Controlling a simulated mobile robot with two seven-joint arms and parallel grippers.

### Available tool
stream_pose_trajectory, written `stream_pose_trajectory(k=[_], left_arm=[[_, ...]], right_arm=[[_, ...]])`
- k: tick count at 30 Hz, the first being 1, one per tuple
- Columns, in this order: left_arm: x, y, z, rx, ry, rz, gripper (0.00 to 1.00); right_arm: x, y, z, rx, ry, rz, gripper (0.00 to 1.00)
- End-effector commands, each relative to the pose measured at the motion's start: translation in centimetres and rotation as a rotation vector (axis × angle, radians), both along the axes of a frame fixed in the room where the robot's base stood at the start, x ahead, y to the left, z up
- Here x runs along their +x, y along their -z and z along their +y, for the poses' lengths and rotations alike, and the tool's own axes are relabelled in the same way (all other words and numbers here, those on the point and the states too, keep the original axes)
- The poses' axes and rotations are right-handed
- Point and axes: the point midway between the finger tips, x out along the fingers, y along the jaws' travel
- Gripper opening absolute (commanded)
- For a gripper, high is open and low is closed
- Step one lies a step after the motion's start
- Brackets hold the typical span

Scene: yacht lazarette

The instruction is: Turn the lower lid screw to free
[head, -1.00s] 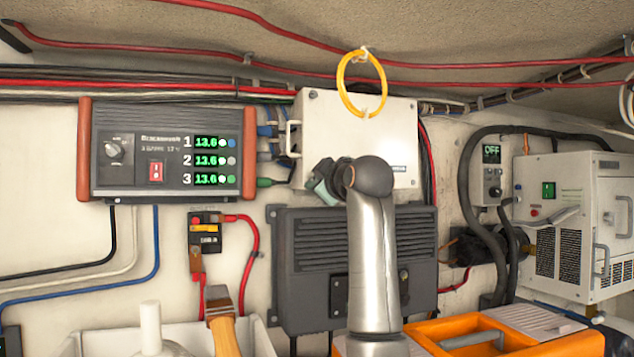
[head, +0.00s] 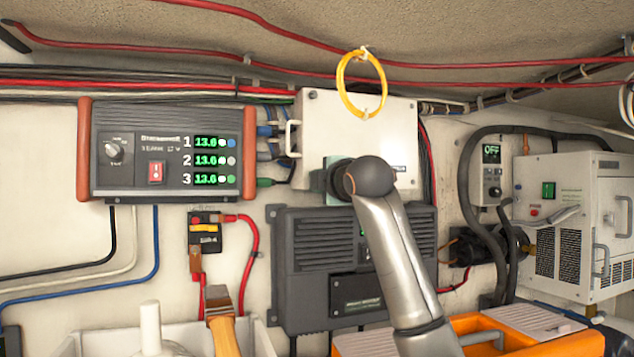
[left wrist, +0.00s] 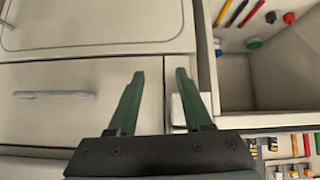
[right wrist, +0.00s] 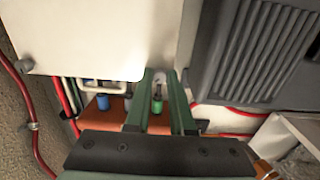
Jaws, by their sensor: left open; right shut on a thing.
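The white box with its flat lid (head: 345,112) is on the wall in the head view. It also fills the upper left of the right wrist view (right wrist: 85,35). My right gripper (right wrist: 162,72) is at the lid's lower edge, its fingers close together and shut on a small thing. That thing sits where the lower lid screw would be, but the screw itself is hidden. In the head view my wrist covers most of the right gripper (head: 336,188). My left gripper (left wrist: 155,76) is open and empty in the left wrist view, in front of pale cabinet panels.
A dark finned unit (head: 315,240) is just below the lid. A power supply (head: 165,150) with green displays is left. A yellow ring (head: 348,95) hangs before the lid. Below are a brush (head: 222,325) and an orange toolbox (head: 470,345). Cables run beside the box.

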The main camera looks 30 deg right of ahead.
Motion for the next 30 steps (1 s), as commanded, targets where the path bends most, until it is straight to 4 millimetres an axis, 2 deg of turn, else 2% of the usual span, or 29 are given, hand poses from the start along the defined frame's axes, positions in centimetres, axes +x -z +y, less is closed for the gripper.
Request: stream_pose_trajectory(k=[18,30], left_arm=[[-0.02,0.02,0.0,0.0,0.0,0.0,0.5],[-0.03,0.04,0.0,0.0,0.0,0.001,0.5]], right_arm=[[0.03,0.17,-0.04,-0.545,0.0,0.136,0.0],[0.07,0.2,0.04,-0.741,-0.002,0.182,0.0]])
